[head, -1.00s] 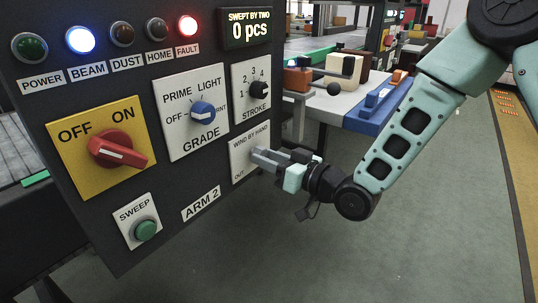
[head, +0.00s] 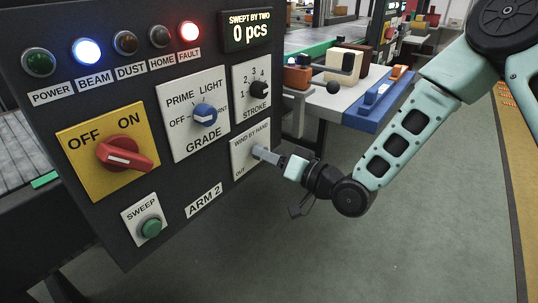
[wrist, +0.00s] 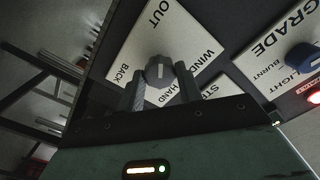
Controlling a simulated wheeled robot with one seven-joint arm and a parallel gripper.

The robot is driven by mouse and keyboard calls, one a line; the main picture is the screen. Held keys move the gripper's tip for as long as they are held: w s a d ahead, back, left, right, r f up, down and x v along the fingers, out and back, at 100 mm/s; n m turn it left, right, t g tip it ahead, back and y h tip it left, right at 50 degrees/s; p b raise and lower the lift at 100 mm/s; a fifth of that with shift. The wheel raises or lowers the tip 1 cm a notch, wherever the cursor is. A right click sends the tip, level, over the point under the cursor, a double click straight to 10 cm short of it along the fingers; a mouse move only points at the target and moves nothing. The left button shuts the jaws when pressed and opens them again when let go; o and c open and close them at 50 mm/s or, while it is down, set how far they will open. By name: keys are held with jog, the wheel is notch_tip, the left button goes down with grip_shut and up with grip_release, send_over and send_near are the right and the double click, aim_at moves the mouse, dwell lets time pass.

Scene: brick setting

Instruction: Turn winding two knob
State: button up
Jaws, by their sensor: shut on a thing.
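The winding knob is a small grey round knob with a pale pointer line, on a white plate marked "WIND BY HAND", "OUT" and "BACK". In the wrist view the knob (wrist: 158,70) sits between my two grey fingers. My gripper (wrist: 160,78) is shut on it, one finger on each side. In the head view my gripper (head: 264,154) reaches the white plate (head: 240,160) from the right, and its fingers mostly hide the knob.
The dark panel also bears a red OFF/ON switch (head: 124,154), a blue GRADE knob (head: 205,115), a black STROKE knob (head: 258,89) and a green SWEEP button (head: 151,228). The red FAULT lamp (head: 188,31) is lit. Open floor lies below and right of my arm.

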jog(key=o, duration=1)
jog(key=p+v, duration=0.7)
jog(key=v, duration=1)
jog(key=shift+s+d, duration=0.2)
jog(key=shift+f, duration=0.1)
